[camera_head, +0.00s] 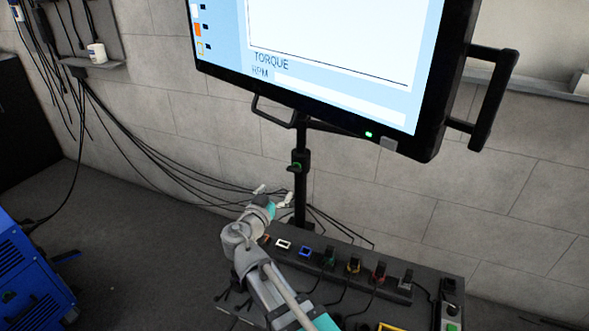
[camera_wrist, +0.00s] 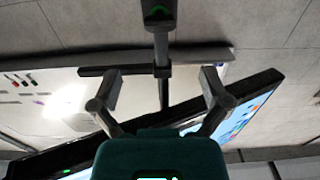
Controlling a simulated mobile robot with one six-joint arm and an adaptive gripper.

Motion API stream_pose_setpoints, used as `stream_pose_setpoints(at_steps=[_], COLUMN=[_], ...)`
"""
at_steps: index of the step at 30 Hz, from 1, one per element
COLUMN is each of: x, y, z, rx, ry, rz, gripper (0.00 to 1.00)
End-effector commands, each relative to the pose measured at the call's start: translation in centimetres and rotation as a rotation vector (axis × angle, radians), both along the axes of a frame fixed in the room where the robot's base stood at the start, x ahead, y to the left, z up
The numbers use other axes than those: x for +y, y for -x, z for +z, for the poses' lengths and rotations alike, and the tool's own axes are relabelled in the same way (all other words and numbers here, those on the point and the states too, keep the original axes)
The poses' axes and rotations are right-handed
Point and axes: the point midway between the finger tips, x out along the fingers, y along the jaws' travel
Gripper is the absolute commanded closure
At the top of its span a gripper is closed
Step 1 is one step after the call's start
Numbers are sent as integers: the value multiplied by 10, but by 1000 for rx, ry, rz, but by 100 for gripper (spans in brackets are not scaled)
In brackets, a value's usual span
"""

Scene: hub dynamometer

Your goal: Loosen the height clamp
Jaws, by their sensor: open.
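The height clamp (camera_head: 298,163) is a dark collar with a green ring on the black upright pole (camera_head: 300,198) under the large screen.
The screen (camera_head: 320,50) overhangs the clamp, with a side handle (camera_head: 487,100). A dark bench (camera_head: 425,270) with several plugs and leads stands low at right. Cables (camera_head: 160,165) run along the wall. A blue machine (camera_head: 30,270) stands at left. Floor between is free.

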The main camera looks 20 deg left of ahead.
Motion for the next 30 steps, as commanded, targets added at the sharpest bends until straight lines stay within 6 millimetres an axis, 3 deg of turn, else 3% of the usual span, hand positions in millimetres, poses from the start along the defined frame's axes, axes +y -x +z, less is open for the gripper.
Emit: stream_pose_setpoints(at_steps=[18,24,30], x=[-7,-9,-10], y=[-92,-112,-120], z=[0,0,0], rx=[0,0,0], ry=[0,1,1], rz=[-4,-4,-3], gripper=[3,3,3])
